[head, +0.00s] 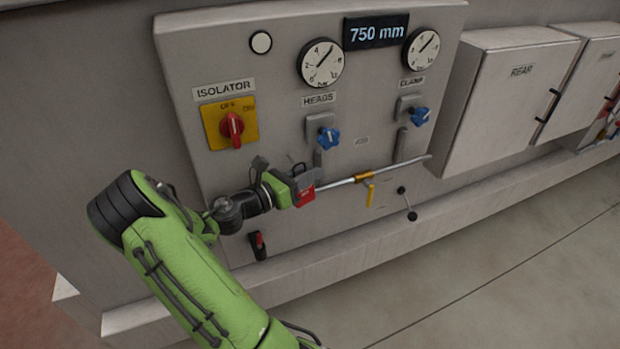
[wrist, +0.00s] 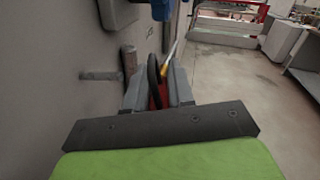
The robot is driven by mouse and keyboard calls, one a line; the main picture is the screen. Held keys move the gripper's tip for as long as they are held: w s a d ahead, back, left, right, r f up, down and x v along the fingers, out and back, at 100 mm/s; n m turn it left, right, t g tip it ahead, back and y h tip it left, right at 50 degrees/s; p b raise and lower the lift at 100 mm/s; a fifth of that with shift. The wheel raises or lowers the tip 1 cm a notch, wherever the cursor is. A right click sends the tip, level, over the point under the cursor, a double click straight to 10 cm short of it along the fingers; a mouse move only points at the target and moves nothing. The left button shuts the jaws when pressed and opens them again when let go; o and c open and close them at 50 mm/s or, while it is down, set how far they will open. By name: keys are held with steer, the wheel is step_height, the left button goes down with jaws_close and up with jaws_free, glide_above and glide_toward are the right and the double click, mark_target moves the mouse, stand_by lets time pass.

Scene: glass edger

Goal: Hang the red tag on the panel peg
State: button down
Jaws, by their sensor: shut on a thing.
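My gripper (head: 300,187) is in front of the grey panel, below the blue HEADS valve. It is shut on the red tag (head: 306,195). In the wrist view the tag (wrist: 163,94) is a narrow red strip between the fingers (wrist: 158,95), beside an upright dark loop (wrist: 153,72). A short grey peg (wrist: 101,76) stands out from the panel left of the fingers in the wrist view, with a gap between it and the tag. I cannot make out this peg in the head view, where my gripper and wrist may cover it.
A silver pipe with a yellow-handled valve (head: 369,190) runs right of the gripper. Blue valves (head: 328,138) (head: 420,116) and the red isolator switch (head: 232,127) stick out above. A black-and-red lever (head: 258,244) is below. Open floor (head: 480,270) lies at right.

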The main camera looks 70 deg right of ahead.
steer(key=w+d, duration=0.3)
steer(key=shift+w+f+p, duration=0.1)
steer(key=shift+f+p, duration=0.1)
steer(key=shift+p, duration=0.1)
